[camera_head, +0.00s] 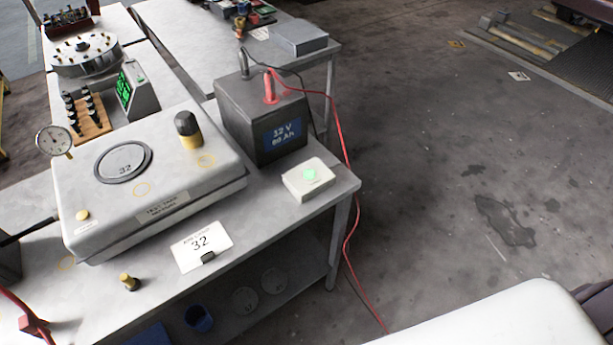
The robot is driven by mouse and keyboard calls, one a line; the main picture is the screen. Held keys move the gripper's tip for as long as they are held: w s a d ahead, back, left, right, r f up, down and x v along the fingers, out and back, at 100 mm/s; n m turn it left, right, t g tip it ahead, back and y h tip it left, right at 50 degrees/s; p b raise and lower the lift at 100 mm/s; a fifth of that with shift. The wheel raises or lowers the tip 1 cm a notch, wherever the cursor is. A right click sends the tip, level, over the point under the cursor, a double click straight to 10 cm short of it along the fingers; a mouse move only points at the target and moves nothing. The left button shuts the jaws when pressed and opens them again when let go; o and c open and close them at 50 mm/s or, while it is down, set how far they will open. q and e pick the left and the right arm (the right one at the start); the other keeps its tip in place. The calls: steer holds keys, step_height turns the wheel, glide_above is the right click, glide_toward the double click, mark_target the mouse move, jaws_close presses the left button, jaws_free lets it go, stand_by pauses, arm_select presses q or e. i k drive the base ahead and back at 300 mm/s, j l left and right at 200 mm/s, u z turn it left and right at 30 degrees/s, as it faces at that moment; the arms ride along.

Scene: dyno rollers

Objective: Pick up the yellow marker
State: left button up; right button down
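A small yellow piece with a dark part (130,282) stands on the front of the grey workbench (95,310), left of a white card reading 32. It is the likeliest yellow marker, though its shape is too small to be sure. A larger black and yellow knob-like piece (188,131) stands on top of the pale test unit (115,215). A flat yellow disc (82,215) sits at that unit's front left corner. Neither of my grippers can be made out in this view.
The white card (201,246) lies on the bench. A dial gauge (54,141) stands at the left. The floor at right is mostly open.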

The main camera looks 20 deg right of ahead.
mark_target(132, 285)
steer(key=u, duration=1.1)
